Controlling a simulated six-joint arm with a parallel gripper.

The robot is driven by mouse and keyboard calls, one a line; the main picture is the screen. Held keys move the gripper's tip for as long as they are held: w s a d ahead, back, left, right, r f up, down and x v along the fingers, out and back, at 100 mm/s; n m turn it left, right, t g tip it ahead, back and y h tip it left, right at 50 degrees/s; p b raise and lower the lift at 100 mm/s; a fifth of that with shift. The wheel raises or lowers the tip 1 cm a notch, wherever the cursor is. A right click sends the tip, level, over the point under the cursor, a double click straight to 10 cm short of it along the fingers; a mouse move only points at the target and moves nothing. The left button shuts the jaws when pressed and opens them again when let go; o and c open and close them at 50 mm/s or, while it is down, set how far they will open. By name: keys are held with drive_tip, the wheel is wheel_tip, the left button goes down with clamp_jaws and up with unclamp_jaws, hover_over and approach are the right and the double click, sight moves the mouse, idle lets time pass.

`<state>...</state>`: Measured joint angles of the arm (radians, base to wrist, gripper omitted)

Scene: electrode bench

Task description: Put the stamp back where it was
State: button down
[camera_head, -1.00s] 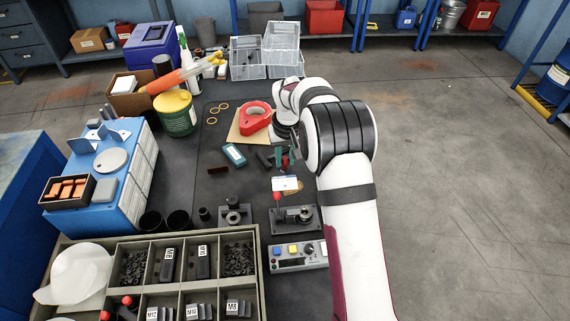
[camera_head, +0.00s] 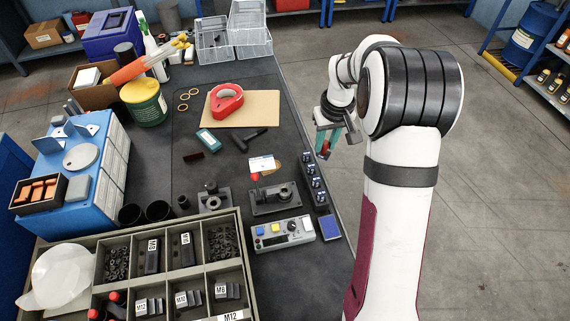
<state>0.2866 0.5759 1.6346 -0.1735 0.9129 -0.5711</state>
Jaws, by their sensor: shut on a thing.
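My gripper (camera_head: 337,143) has teal fingers and hangs past the right edge of the bench, left of my white arm. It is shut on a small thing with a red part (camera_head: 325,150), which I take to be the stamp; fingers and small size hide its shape. Nothing is seen touching it from below. A row of dark blocks with light blue marks (camera_head: 313,183) stands along the bench's right edge. A flat blue pad (camera_head: 328,228) lies just in front of that row. I cannot tell from this frame which spot the stamp came from.
A black toggle clamp (camera_head: 277,199) and a grey control box (camera_head: 284,233) stand left of the row. A compartment tray (camera_head: 246,261) fills the near left. Bare bench (camera_head: 283,130) lies behind the clamp.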

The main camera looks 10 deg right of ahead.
drive_tip(key=w+a+f, duration=0.4)
drive_tip(key=a, duration=0.1)
drive_tip(key=w+a+f, duration=0.1)
drive_tip(key=a+f, duration=0.1)
drive_tip(key=a, duration=0.1)
drive_tip(key=shift+w+a+f, duration=0.15)
drive_tip(key=shift+w, duration=0.25)
drive_tip(key=shift+a+f, duration=0.1)
drive_tip(key=shift+f, duration=1.85)
drive_tip(key=c, duration=0.7)
unclamp_jaws()
drive_tip(key=shift+f, duration=0.15)
